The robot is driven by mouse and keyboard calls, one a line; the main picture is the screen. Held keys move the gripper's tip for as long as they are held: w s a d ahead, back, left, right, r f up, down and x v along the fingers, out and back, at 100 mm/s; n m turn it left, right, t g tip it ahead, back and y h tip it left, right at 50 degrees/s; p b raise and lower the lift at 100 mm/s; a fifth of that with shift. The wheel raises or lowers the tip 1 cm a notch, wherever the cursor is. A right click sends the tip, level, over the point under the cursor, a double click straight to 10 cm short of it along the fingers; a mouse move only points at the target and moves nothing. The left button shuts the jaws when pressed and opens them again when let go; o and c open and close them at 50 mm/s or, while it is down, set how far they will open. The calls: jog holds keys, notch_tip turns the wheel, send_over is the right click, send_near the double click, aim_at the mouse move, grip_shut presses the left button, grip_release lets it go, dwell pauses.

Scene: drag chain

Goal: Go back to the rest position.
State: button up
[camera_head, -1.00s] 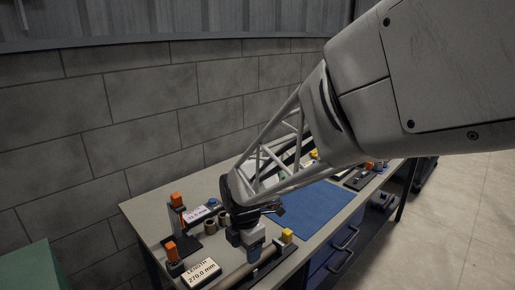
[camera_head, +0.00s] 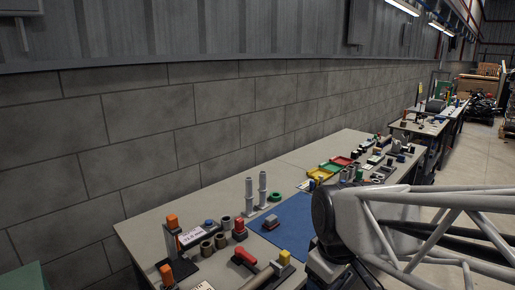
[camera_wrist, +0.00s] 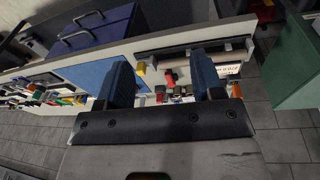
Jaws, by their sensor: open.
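My gripper (camera_wrist: 159,64) shows in the wrist view with its two blue fingers apart and nothing between them. In the head view my gripper (camera_head: 345,275) is at the lower middle, in front of the blue mat's near edge, partly cut off by the bottom of the picture. It looks clear of the objects on the bench. My arm reaches in from the right edge.
The workbench (camera_head: 146,222) runs along the block wall. It holds a blue mat (camera_head: 293,222), grey stepped posts (camera_head: 249,195), orange-topped stands (camera_head: 171,222), a red-handled tool (camera_head: 244,257) and coloured trays (camera_head: 320,173). A green box (camera_wrist: 297,62) stands beside the bench. The floor at right is open.

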jog(key=s+d+r+m, duration=0.1)
jog(key=s+d+m, duration=0.3)
jog(key=s+m, duration=0.3)
jog(key=shift+s+d+r+m+t, duration=0.15)
jog(key=shift+d+r+m+t, duration=0.1)
jog(key=shift+d+m+t, duration=0.2)
